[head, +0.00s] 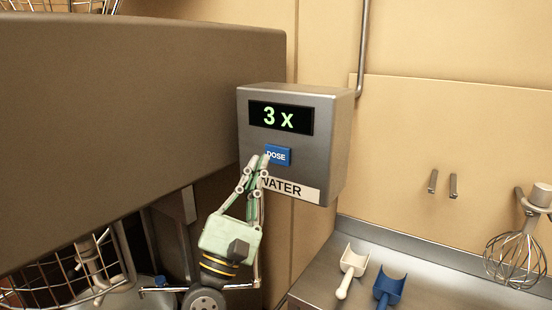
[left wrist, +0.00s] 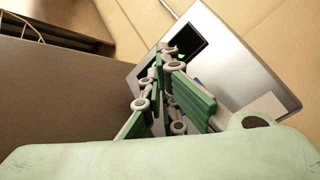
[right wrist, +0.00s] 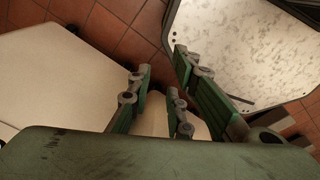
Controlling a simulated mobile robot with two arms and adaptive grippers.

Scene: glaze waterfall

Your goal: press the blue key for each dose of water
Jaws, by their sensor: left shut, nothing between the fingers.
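The blue key (head: 278,155), lettered DOSE, sits on the front of the grey water box (head: 328,150) in the head view. A green display (head: 281,117) above it reads "3 x", and a WATER label is below. My left gripper (head: 259,159) is shut and empty, its fingertips at the key's left edge; I cannot tell whether they touch it. In the left wrist view the left fingertips (left wrist: 164,52) point at the box and hide most of the key. My right gripper (right wrist: 162,60) is open and empty in the right wrist view, away from the box.
A large brown-grey machine body (head: 130,110) fills the left, close to my left arm. A white scoop (head: 353,261), a blue scoop (head: 388,287) and a whisk (head: 518,255) are at lower right. A speckled tray (right wrist: 240,45) shows below my right gripper.

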